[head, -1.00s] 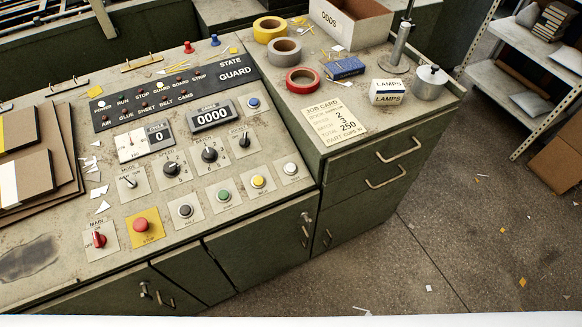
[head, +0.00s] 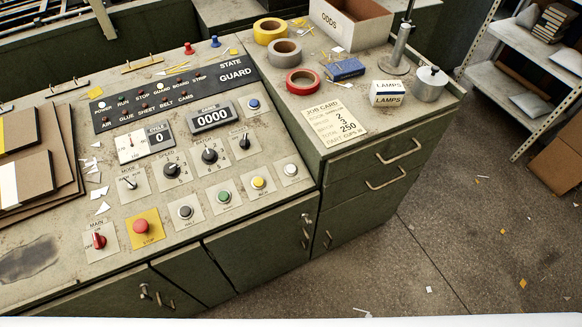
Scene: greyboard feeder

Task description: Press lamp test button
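The control panel (head: 115,190) slopes across the left and middle of the head view. A row of push buttons runs along it: black (head: 185,212), green (head: 224,196), yellow (head: 258,183) and white (head: 290,170). A blue button (head: 253,104) sits higher up, right of the counter. The small labels are too blurred to tell which is the lamp test button. The dark lamp strip (head: 180,98) has pale lit lamps at POWER and GUARD; its display reads STATE GUARD. Neither of my grippers is in view.
A red mushroom stop button (head: 140,227) on yellow and a red main switch (head: 98,240) are at the panel's front left. Tape rolls (head: 302,81), a job card (head: 334,119), lamp boxes (head: 387,93) and a metal pot (head: 430,84) stand on the right cabinet. The space above the buttons is clear.

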